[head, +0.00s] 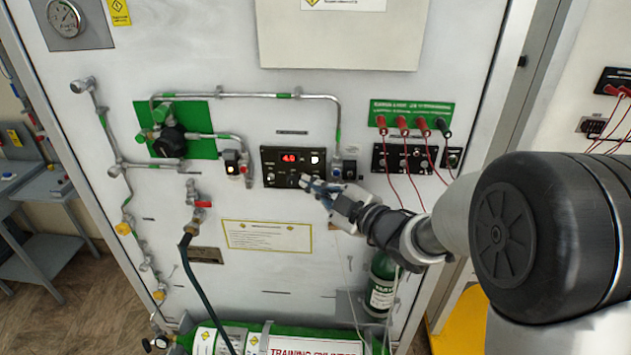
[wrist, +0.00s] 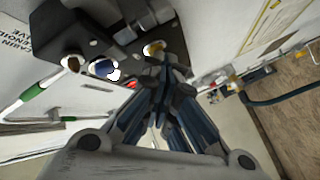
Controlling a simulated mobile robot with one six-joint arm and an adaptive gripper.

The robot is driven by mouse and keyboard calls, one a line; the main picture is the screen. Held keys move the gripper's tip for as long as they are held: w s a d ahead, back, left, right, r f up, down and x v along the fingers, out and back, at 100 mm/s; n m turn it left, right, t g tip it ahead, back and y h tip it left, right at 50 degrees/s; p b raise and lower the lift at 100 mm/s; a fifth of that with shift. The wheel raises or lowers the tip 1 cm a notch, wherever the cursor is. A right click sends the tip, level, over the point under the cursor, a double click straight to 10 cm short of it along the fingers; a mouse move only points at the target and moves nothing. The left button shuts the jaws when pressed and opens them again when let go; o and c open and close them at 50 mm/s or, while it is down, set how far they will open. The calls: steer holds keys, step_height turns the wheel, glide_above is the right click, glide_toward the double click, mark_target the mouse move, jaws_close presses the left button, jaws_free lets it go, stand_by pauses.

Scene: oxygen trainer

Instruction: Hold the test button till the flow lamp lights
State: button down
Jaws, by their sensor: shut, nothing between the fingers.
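The black control panel (head: 268,168) on the white wall has a red display (head: 288,158) that seems to read 4.0. A bright white round spot (head: 315,159) shows to its right. I cannot tell whether that is the flow lamp. My gripper (head: 307,181) is shut and empty, its tips at the panel's lower edge. In the wrist view the closed fingers (wrist: 164,68) reach the dark panel, beside a bright round fitting (wrist: 154,48). The fingers hide what is under the tips. I cannot make out the test button or whether they touch it.
A green plate (head: 200,118) with a black regulator knob and pipes is to the left. Red leads (head: 403,124) hang from a socket panel to the right. A red-handled valve (head: 203,204) with a dark hose is lower left. A green cylinder (head: 383,283) stands below.

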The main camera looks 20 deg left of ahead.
steer(key=shift+s, duration=0.1)
steer(key=shift+s+d+b, duration=0.2)
steer(key=shift+s+b, duration=0.2)
steer(key=shift+s, duration=0.3)
steer(key=s+b, duration=0.1)
steer(key=s, duration=0.1)
steer(key=s+d, duration=0.1)
steer(key=s, duration=0.2)
steer(key=shift+b, duration=0.35)
steer(key=shift+w+d, duration=0.15)
